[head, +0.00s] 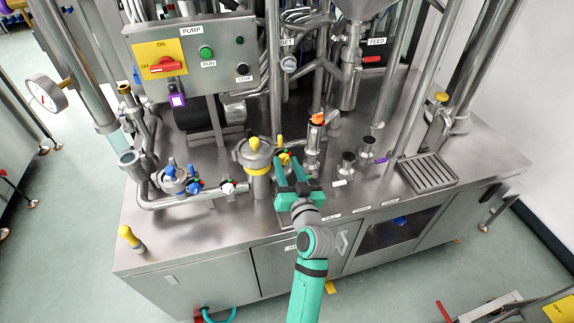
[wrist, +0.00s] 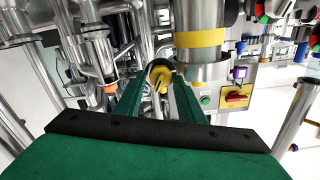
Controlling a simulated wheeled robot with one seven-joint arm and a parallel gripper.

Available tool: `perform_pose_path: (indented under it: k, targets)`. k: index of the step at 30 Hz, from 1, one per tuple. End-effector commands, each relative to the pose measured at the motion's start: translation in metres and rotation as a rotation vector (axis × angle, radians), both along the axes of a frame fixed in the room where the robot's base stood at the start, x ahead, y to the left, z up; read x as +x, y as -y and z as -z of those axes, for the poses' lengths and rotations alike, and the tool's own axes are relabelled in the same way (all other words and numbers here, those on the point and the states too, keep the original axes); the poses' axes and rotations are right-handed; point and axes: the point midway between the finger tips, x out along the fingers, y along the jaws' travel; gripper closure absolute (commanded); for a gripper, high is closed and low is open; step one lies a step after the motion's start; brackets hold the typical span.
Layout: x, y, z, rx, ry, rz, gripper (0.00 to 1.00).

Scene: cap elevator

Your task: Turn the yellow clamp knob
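The yellow clamp knob (head: 284,157) sits just right of the steel canister with the yellow band, partly hidden by my gripper in the head view. In the wrist view the yellow knob (wrist: 160,76) shows between the fingertips. My gripper (head: 290,168) has teal fingers and reaches in from the front. In the wrist view my gripper (wrist: 160,84) is open, one finger on each side of the knob. A small gap seems to show beside the knob; I cannot tell whether either finger touches it.
The yellow-banded canister (head: 257,172) stands close at the left of my gripper. Blue-handled valves (head: 180,180) are at the left.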

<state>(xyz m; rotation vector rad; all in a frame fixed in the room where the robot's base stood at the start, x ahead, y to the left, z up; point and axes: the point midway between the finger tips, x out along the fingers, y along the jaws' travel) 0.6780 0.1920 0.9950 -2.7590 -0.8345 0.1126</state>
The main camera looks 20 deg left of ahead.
Motion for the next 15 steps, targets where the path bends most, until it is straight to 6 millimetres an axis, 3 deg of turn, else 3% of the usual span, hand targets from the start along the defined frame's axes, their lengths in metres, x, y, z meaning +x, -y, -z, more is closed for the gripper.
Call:
perform_pose_path:
  k: [8,9,12,15]
  targets:
    - [0.0016,-0.0012,-0.0002,0.000,0.000,0.000,0.65]
    - [0.0015,-0.0014,-0.0002,0.000,0.000,-0.001,0.67]
    - [0.0013,-0.0017,-0.0002,0.000,0.000,-0.001,0.91]
    - [0.0016,-0.0008,0.0000,0.000,0.000,0.001,0.95]
